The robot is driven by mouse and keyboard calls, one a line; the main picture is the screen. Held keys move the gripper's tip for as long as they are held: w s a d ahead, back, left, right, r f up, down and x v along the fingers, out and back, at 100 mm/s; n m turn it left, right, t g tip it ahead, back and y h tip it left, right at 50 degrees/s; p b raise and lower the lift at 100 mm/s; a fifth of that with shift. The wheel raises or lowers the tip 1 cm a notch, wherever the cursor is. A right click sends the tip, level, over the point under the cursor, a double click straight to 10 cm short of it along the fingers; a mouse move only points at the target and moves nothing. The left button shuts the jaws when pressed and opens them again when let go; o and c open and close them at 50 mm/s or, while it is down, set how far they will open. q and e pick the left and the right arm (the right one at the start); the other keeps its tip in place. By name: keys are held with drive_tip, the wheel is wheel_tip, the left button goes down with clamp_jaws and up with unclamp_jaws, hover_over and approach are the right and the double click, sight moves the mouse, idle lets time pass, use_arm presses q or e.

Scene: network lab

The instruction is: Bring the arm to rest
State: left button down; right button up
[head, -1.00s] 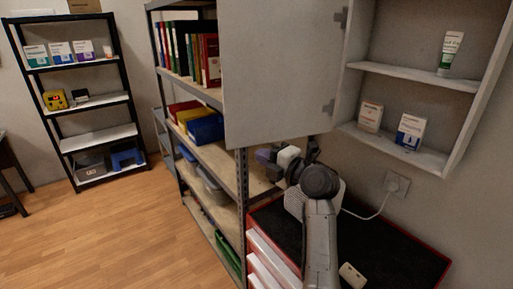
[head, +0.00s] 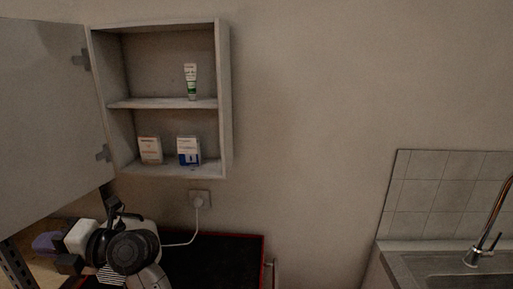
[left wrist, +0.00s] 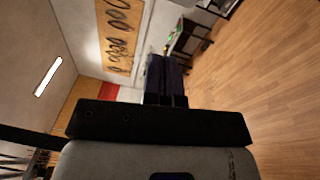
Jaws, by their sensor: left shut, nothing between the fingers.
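My left arm enters the head view at the bottom left, in front of the open wall cabinet's lower edge. My left gripper (head: 46,243) is at its far end, pointing left, small and partly covered by my own wrist parts. In the left wrist view the dark fingers (left wrist: 166,78) are together and hold nothing. My right gripper is not in view.
The open cabinet (head: 224,100) holds a tube (head: 191,82) and two boxes, including a blue-and-white one (head: 188,151). Its door (head: 50,110) hangs open above my arm. A plug (head: 200,198) sits above the dark-topped red cart (head: 210,262). A sink counter (head: 400,262) is right.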

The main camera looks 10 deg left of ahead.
use_arm(q)
drive_tip(key=w+d+r+m+t+y, duration=0.2)
drive_tip(key=w+d+r+m+t, duration=0.35)
drive_tip(key=t, duration=0.55)
drive_tip(key=w+d+r+m+t+y, duration=0.2)
drive_tip(key=w+r+m+t+y, duration=0.1)
drive_tip(key=r+m+t, duration=0.55)
drive_tip(key=w+d+m+t+h, duration=0.1)
drive_tip(key=d+m+t+h, duration=0.3)
drive_tip(key=m+t+h, duration=0.45)
drive_tip(key=w+d+m+t+h, duration=0.2)
drive_tip(key=d+m+t+h, duration=0.25)
drive_tip(key=m+h, duration=0.55)
drive_tip(key=d+f+m+g+h, duration=0.5)
drive_tip(key=f+m+g+h, duration=0.15)
drive_tip(key=f, duration=0.35)
drive_tip(key=s+d+f+m+g+y, duration=0.1)
drive_tip(key=s+f+g, duration=0.35)
drive_tip(key=f, duration=0.85)
drive_tip(key=s+d+f+m+g+y, duration=0.15)
drive_tip(key=s+f+g, duration=0.3)
drive_tip(key=f, duration=0.85)
drive_tip(key=s+f+m+g, duration=0.2)
drive_tip(key=s+f+g, duration=0.5)
drive_tip(key=s+f, duration=1.55)
wheel_tip(320, 180, up, 31)
drive_tip(key=p, duration=3)
drive_tip(key=shift+s+d+g+p, duration=0.3)
drive_tip(key=shift+s+d, duration=0.1)
drive_tip(key=shift+s, duration=0.05)
